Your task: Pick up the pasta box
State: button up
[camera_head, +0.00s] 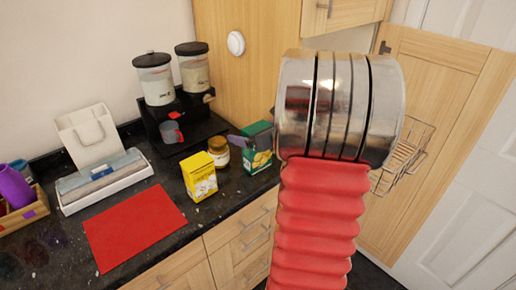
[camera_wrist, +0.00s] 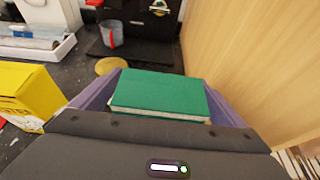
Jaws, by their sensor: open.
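The pasta box, a green box with a yellow picture on its front (camera_head: 260,148), stands upright on the dark counter at its right end. In the wrist view its green top (camera_wrist: 158,92) lies between the two purple fingers of my gripper (camera_wrist: 162,90). The fingers are open, one on each side of the box. I cannot tell whether either finger touches it. In the head view, one purple finger shows at the left of the box; the rest of my gripper is hidden behind my arm.
A yellow box (camera_head: 199,176) and a jar with a yellowish lid (camera_head: 219,152) stand close to the left. Behind are a dispenser (camera_head: 180,118) and a grey cup (camera_head: 171,132). A red mat (camera_head: 135,226) lies at the front left. A wooden cabinet side (camera_wrist: 255,60) rises at the right.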

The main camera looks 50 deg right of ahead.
jog(key=shift+c, duration=0.6)
jog(key=c, duration=1.5)
jog(key=shift+o, duration=0.2)
jog(key=shift+r, duration=0.15)
notch_tip(320, 180, up, 10)
